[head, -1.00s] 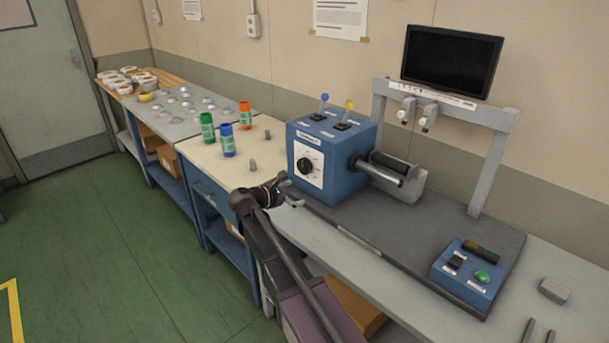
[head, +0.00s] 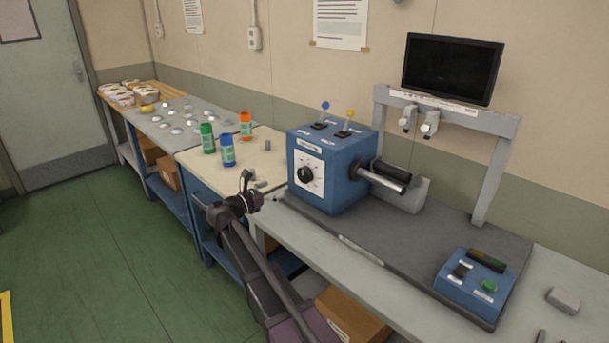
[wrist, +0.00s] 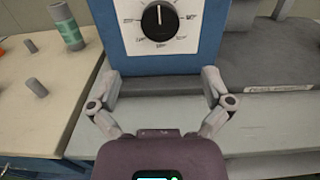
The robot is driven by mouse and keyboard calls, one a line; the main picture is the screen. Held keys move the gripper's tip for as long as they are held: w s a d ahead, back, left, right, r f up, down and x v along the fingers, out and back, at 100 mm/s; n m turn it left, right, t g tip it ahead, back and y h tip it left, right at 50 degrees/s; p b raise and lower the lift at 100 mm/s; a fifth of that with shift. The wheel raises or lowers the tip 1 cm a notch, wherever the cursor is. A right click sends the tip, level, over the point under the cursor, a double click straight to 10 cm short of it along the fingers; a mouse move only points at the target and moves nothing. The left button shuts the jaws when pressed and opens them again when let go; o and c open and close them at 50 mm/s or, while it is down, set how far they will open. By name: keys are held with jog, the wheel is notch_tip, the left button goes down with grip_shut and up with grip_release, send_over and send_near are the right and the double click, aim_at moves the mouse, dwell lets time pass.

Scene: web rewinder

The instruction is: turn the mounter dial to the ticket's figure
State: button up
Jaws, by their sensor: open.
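The mounter dial is a round black knob (head: 304,174) on a white scale plate, on the front of a blue box (head: 343,190). In the wrist view the knob (wrist: 159,20) is at the top middle, its white pointer line upright; the scale figures are too small to read. My gripper (wrist: 160,80) is open and empty, its fingers spread below the dial and apart from it. In the head view my gripper (head: 254,178) is left of the box, above the bench edge. No ticket can be made out for sure; the sheet on the wall (head: 340,22) is unreadable.
Green, blue (head: 228,150) and orange bottles stand on the cream table left of the box, with small grey pegs. A metal roller (head: 385,178) juts from the box's right side. A blue button box (head: 483,285) sits at the right. Two levers top the blue box.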

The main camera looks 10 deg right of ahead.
aim_at(303, 174)
jog(key=x, duration=1.3)
jog(key=shift+w+d, duration=0.15)
jog(key=shift+d, duration=0.1)
jog(key=c, duration=0.9)
